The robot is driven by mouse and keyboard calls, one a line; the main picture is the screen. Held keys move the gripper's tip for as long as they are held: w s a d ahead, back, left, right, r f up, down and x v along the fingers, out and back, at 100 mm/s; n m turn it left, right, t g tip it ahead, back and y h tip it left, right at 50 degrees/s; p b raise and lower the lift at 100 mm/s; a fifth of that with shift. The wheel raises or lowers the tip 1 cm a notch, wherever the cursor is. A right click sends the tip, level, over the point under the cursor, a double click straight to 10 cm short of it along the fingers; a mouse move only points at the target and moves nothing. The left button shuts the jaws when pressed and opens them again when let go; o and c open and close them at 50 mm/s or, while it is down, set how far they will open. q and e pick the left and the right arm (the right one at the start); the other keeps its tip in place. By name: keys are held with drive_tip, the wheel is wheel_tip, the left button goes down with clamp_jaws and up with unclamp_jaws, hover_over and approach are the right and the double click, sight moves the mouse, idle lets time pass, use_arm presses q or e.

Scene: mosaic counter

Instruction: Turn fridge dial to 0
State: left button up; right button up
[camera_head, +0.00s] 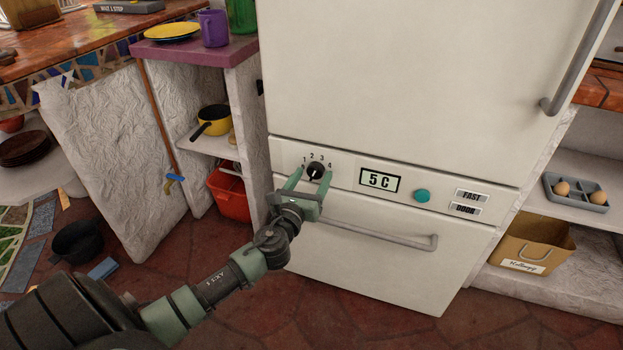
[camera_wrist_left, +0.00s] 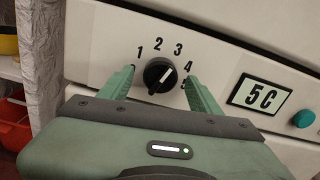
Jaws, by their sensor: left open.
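The fridge dial (camera_head: 315,171) is a small round black knob with a white mark, on the white control strip of the fridge. It also shows in the wrist view (camera_wrist_left: 160,75), with printed numbers 1 to 5 around it. The white mark slants from lower left to upper right; which end is the pointer I cannot tell. No 0 is visible. My left gripper (camera_head: 311,177) is open, its green fingers on either side of the dial. In the wrist view small gaps show beside the knob; contact is not clear. My right gripper is not in view.
The fridge display (camera_head: 380,181) reads 5 C, right of the dial, with a teal button (camera_head: 422,195) beside it. A drawer handle (camera_head: 375,234) runs below the strip. A red bucket (camera_head: 229,193) stands left of the fridge, a paper bag (camera_head: 533,246) right.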

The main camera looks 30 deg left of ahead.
use_arm(q)
drive_tip(key=c, duration=1.4)
drive_tip(key=shift+o, duration=0.2)
